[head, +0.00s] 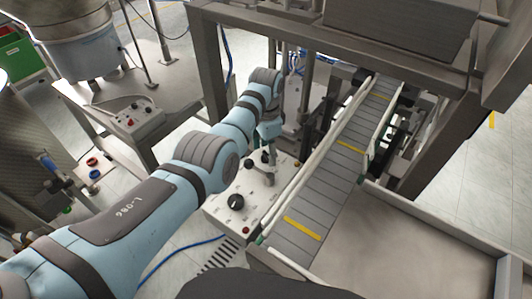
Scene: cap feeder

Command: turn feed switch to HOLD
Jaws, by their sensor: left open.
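A pale control box (216,215) with knobs and buttons stands beside the conveyor, near the middle of the head view. A large black rotary knob (236,202) is on its near part, and a smaller dark knob (249,163) is farther back. Labels are too small to read, so I cannot tell which control is the feed switch or where it points. My left gripper (265,175) is open, pointing down over the back part of the box. It covers some of the panel there; contact with a control cannot be made out. My right gripper is out of view.
A slatted conveyor (320,185) with yellow bars runs along the box's right side. A metal tray (412,240) lies at lower right. A steel frame post (207,75) stands behind my left arm.

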